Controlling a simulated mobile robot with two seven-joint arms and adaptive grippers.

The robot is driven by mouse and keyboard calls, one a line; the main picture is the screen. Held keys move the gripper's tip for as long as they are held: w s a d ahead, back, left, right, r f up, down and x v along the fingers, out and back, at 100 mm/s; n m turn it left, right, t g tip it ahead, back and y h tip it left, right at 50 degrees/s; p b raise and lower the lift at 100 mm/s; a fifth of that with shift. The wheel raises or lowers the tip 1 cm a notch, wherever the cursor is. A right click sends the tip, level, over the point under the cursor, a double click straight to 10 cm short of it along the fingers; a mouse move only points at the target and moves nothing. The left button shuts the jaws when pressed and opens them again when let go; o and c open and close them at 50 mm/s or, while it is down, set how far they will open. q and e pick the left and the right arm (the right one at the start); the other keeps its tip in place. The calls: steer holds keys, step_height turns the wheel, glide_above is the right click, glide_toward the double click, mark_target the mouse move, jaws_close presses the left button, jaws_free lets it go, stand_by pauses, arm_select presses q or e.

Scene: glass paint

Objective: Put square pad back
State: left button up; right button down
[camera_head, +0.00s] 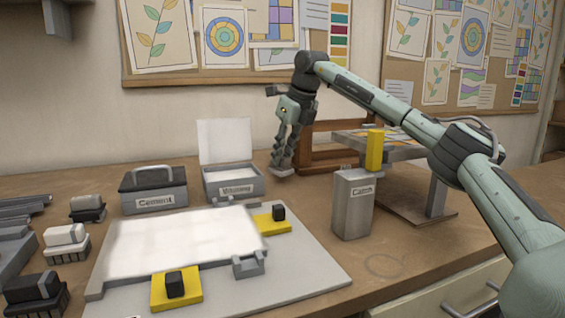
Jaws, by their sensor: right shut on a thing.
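My right gripper (283,160) points down just right of the open box labelled Whiting. It is shut on a small grey flat piece (281,172), mostly hidden by the fingers; it may be the square pad, but its shape is hard to tell. Two yellow square plates with black knobs also show: one (191,297) at the front edge of the white sheet (180,243), the other (262,226) at its right edge. My left gripper is not in view.
The Whiting box (240,188) has its lid up. A closed Cement box (150,201) stands to its left. Several brushes or blocks, including a white-topped one (64,234), line the left.

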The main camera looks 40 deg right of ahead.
steer(key=shift+f, duration=1.05)
steer(key=shift+f, duration=0.2)
steer(key=c, duration=1.4)
jaws_free()
steer(key=shift+o, duration=0.2)
steer(key=shift+r, duration=0.1)
steer(key=v, duration=1.2)
steer(key=shift+w+r, duration=0.1)
